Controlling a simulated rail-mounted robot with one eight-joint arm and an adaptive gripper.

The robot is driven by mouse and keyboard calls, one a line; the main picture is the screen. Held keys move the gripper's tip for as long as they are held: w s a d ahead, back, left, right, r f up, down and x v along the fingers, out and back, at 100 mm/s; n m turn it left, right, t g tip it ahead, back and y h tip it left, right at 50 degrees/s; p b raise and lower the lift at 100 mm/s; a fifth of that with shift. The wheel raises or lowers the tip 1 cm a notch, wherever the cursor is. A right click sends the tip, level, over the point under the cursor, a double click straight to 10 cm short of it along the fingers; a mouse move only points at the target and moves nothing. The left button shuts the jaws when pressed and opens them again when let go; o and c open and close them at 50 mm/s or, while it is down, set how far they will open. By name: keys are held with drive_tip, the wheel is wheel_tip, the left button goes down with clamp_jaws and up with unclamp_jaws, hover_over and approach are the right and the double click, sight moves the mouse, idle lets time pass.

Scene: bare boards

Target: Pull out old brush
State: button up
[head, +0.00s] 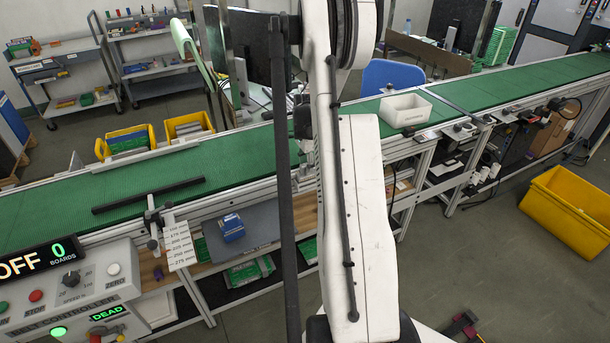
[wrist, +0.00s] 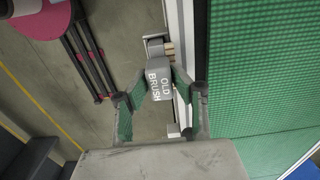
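The old brush (wrist: 158,88) shows in the wrist view as a grey block lettered "OLD BRUSH". Its top end meets a small metal holder with tan bristles or strips (wrist: 168,48) at the conveyor's side rail. My gripper (wrist: 160,82) has its two green-padded fingers on either side of the block, with the tips close to its sides. I cannot tell whether the pads touch it. In the head view my arm covers the middle of the picture, and neither my gripper nor the brush can be made out.
The green conveyor belt (head: 75,205) crosses the scene and lies right of the brush in the wrist view. A white tray (head: 405,111) stands on it. A control box (head: 85,290) is at the lower left. A yellow bin (head: 570,210) is on the floor at right. A pink-topped stool (wrist: 45,20) is upper left.

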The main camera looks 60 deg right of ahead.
clamp_jaws()
drive_tip(key=shift+r, duration=0.7)
drive_tip(key=shift+r+p, duration=0.7)
drive_tip(key=shift+r, duration=2.35)
